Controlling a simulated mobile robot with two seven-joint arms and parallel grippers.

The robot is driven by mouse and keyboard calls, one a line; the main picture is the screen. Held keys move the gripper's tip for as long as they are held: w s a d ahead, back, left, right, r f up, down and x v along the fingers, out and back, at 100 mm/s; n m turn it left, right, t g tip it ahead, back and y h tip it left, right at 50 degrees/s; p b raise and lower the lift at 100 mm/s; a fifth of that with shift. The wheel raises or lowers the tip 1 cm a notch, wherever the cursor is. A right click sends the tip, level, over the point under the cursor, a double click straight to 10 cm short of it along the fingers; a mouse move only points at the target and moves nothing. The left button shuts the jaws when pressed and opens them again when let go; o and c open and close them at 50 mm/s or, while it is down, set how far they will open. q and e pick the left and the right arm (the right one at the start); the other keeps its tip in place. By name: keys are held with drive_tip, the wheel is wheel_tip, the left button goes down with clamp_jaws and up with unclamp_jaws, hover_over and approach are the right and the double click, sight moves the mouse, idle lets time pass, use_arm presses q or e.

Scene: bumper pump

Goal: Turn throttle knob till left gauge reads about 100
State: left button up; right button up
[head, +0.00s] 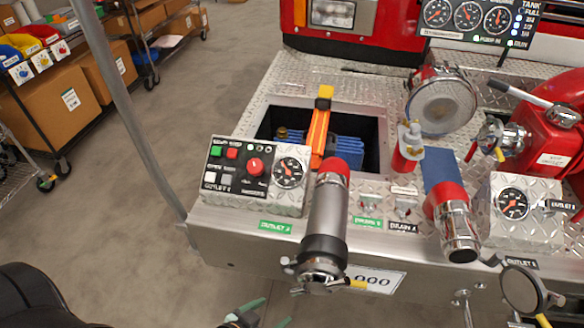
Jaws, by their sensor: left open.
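A red round knob (256,166), which looks like the throttle knob, sits on a small black control panel at the left of the metal bumper deck. A round gauge (290,172) is just right of it on the same panel. The upper right gauge panel holds three dials; its left gauge (437,12) is partly cut by the top edge. Its needle is too small to read. My left gripper (262,315) shows at the bottom edge, its green-tipped fingers apart and empty, well below the control panel and touching nothing. My right gripper is out of view.
A grey nozzle with a red end (326,220) stands right of the control panel, above my left gripper. An open bin (372,112) with blue hose lies behind. Another gauge box (521,235) is at right. Open floor (110,200) lies left.

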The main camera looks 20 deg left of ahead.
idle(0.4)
use_arm(q)
drive_tip(key=shift+c, duration=0.6)
drive_tip(key=shift+w+a+f+m, duration=0.1)
drive_tip(key=shift+a+m, duration=0.05)
drive_tip(key=shift+m, duration=0.35)
drive_tip(key=shift+c, duration=0.7)
drive_tip(key=w+a+m, duration=0.1)
drive_tip(key=m, duration=0.1)
drive_tip(key=w+a+m+y, duration=0.1)
drive_tip(key=a+m, duration=0.1)
drive_tip(key=m, duration=0.1)
drive_tip(key=w+a+m+y, duration=0.1)
drive_tip(key=m, duration=0.2)
drive_tip(key=shift+w+a+r, duration=0.2)
drive_tip(key=shift+w+r, duration=0.05)
drive_tip(key=shift+w, duration=0.05)
drive_tip(key=m+t+y, duration=0.5)
drive_tip(key=m+t, duration=0.3)
drive_tip(key=m, duration=1.4)
approach(254, 172)
drive_tip(key=x, duration=1.2)
drive_tip(key=shift+p, duration=0.3)
drive_tip(key=shift+s, duration=0.1)
drive_tip(key=shift+c, duration=0.2)
